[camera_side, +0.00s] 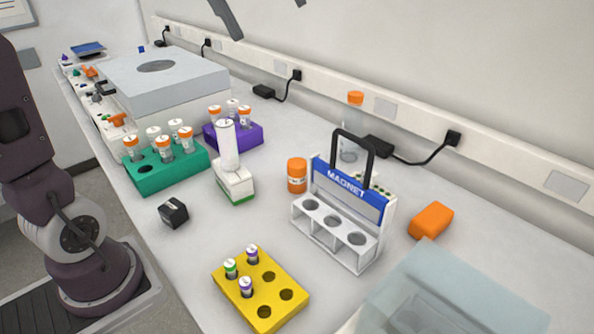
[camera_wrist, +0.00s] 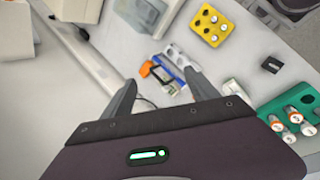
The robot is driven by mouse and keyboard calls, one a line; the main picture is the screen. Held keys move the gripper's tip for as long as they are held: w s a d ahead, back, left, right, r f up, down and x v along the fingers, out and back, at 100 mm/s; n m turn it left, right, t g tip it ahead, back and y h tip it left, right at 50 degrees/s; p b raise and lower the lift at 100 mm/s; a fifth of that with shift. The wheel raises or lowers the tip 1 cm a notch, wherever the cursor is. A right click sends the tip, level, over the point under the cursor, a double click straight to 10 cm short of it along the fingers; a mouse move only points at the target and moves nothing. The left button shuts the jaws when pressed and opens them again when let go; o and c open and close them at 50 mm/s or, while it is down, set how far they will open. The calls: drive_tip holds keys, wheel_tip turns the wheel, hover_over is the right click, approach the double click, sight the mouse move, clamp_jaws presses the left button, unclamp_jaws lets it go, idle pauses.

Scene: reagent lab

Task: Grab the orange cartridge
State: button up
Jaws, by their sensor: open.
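The orange cartridge (camera_side: 431,220), a small block with rounded edges, lies on the white bench right of the magnet rack (camera_side: 375,210), near the wall. In the wrist view a small orange patch (camera_wrist: 146,69) beside the rack appears to be this cartridge. My gripper (camera_wrist: 160,78) is open, with its two fingers spread and nothing seen between them. It is above the bench, apart from the cartridge, which shows beyond the fingers. In the side view only a dark grey part of it seems to show at the top edge.
A translucent box (camera_side: 440,300) lies in front of the cartridge. A yellow rack (camera_side: 275,308), a green rack (camera_side: 165,172) and a white dispenser (camera_side: 233,182) occupy the bench. Wall cables run behind.

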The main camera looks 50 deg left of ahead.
sight(302, 163)
drive_tip(key=w+a+f+n+t+h, duration=0.25)
drive_tip(key=w+a+n+h, duration=0.55)
drive_tip(key=w+a+n, duration=0.55)
drive_tip(key=shift+m+g, duration=0.45)
drive_tip(key=shift+m, duration=0.2)
drive_tip(key=f, duration=2.1)
drive_tip(key=w+a+f, duration=0.1)
drive_tip(key=f, duration=1)
drive_tip(key=shift+w+f, duration=0.1)
drive_tip(key=shift+f, duration=0.15)
drive_tip(key=x, duration=0.3)
drive_tip(key=f+x, duration=0.1)
drive_tip(key=x, duration=0.3)
drive_tip(key=shift+d+f, duration=0.1)
drive_tip(key=shift+f, duration=0.05)
clamp_jaws()
